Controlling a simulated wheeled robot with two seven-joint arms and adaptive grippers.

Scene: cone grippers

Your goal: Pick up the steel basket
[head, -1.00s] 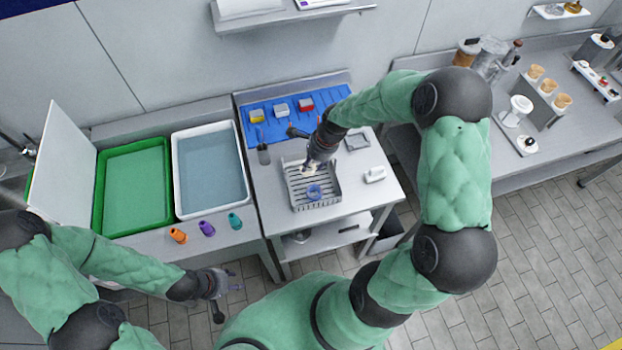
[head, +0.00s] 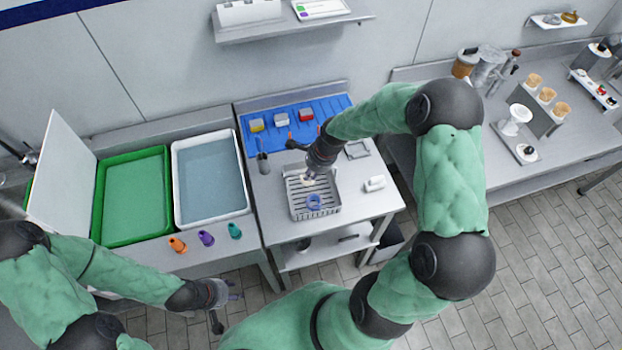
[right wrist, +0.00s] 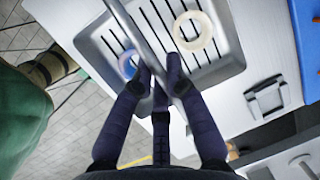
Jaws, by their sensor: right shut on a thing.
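The steel basket (head: 318,214) is a shallow grey slotted tray with a bar handle, on the metal table; its slotted floor and rim also show in the right wrist view (right wrist: 236,58). A blue ring (head: 315,202) and a cream ring (right wrist: 193,32) lie in it. My right gripper (head: 308,178) is over the basket from above. In the right wrist view its fingers (right wrist: 163,82) are shut on the steel bar handle. I cannot tell whether the basket touches the table all round. My left gripper (head: 238,290) is open and empty in front of the counter, well away from the basket.
Left of the table are a green tray (head: 97,215) and a white basin (head: 178,180), with small coloured cups in front. A blue mat (head: 268,146) with little blocks lies behind the basket. A white object (head: 374,184) and a square frame (head: 357,150) stand to its right.

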